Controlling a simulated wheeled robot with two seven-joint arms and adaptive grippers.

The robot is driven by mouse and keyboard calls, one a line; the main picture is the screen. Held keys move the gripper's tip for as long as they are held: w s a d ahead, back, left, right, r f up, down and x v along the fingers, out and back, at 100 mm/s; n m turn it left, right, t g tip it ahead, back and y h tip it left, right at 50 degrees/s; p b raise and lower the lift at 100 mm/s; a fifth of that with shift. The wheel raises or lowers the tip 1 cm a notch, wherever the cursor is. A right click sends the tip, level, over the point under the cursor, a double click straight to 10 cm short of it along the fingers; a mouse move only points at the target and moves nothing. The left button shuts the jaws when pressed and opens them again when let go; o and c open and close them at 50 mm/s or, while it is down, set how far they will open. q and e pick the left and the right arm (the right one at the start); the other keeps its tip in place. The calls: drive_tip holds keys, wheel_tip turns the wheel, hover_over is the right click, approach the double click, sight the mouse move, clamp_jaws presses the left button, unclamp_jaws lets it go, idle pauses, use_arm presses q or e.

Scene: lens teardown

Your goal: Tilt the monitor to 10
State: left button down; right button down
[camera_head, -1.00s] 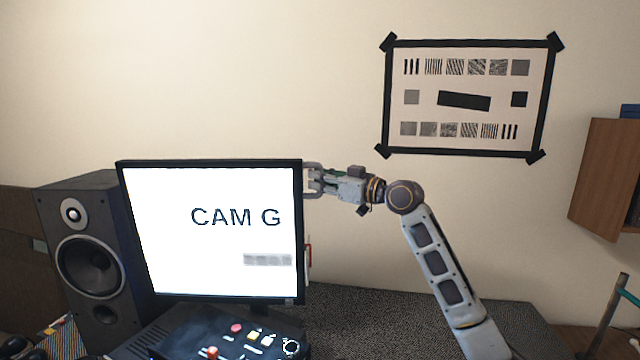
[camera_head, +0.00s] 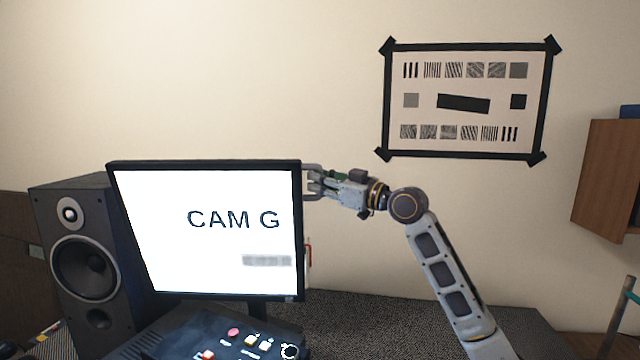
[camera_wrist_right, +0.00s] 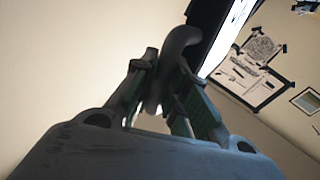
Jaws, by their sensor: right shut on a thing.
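The monitor (camera_head: 215,280) has a black frame and a lit white screen reading "CAM G" with a grey bar below. Its top edge looks wider than its bottom edge, so its top leans toward me. My right gripper (camera_head: 314,183) is at the monitor's upper right edge. In the right wrist view my right gripper (camera_wrist_right: 165,75) is shut on a grey curved handle (camera_wrist_right: 179,43) beside the monitor's dark edge (camera_wrist_right: 205,25). A thin pale strip with a red mark (camera_head: 309,251) shows beside the lower right edge; no numbers are legible. My left gripper is out of view.
A black speaker (camera_head: 85,268) stands close to the monitor's left. A test chart (camera_head: 464,145) hangs on the wall. A wooden cabinet (camera_head: 605,180) is at right. The dark tabletop (camera_head: 370,315) right of the monitor is clear.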

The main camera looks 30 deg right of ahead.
drive_tip(key=c, duration=1.4)
unclamp_jaws()
drive_tip(key=shift+s, duration=0.1)
drive_tip(key=shift+v, duration=5.9)
